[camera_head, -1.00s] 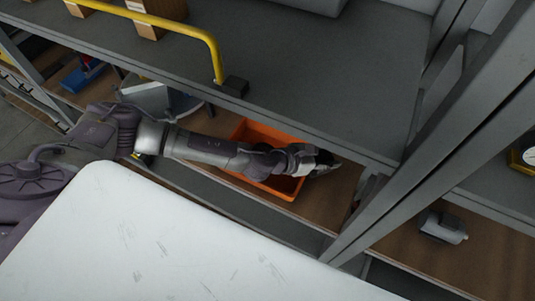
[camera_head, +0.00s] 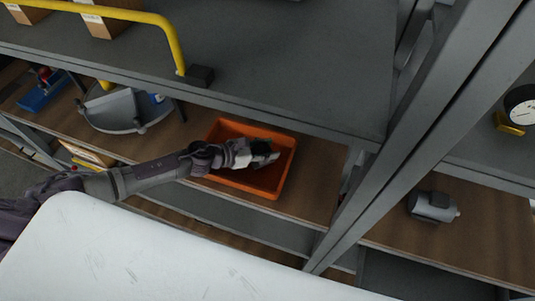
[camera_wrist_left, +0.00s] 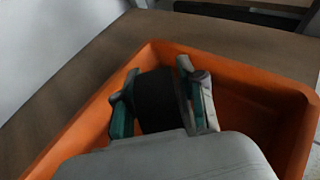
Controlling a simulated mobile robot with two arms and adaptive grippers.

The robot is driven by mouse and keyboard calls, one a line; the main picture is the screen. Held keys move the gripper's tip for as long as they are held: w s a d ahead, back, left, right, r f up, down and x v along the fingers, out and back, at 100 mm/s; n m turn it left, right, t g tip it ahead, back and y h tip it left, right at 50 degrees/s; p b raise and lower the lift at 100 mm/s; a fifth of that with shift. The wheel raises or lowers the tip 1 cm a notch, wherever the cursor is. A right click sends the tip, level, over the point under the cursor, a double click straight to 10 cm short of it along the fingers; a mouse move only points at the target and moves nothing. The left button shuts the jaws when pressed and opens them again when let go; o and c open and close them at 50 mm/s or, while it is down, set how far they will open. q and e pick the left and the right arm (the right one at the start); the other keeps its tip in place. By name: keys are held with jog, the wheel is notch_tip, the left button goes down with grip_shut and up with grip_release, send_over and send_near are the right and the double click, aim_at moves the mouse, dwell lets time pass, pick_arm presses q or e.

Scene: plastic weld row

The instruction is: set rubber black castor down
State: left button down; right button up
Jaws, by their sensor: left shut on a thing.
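My left gripper (camera_head: 262,155) reaches in from the left over an orange bin (camera_head: 247,186) on the wooden lower shelf. In the left wrist view the left gripper (camera_wrist_left: 163,95) is shut on the black castor (camera_wrist_left: 155,100), with a finger on each side of it. The castor shows as a dark, rounded block between the teal-and-grey fingers. It is over or inside the orange bin (camera_wrist_left: 240,73); I cannot tell whether it touches the floor of the bin. The castor is hard to make out in the head view. My right gripper is not in view.
A grey upper shelf (camera_head: 290,75) overhangs the bin, and a metal upright (camera_head: 400,150) stands to its right. A round grey tray (camera_head: 125,112) is left of the bin. A grey motor-like part (camera_head: 433,206) lies right of the upright. A white surface (camera_head: 150,250) fills the front.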

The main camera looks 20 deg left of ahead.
pick_arm(q)
jog(key=shift+f, duration=1.05)
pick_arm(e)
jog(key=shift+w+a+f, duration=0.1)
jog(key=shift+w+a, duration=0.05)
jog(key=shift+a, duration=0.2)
pick_arm(q)
jog(key=shift+f, duration=0.15)
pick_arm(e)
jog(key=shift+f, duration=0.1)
pick_arm(q)
jog(key=shift+f+b, duration=0.1)
jog(key=shift+b, duration=0.2)
jog(key=c, duration=0.7)
grip_release()
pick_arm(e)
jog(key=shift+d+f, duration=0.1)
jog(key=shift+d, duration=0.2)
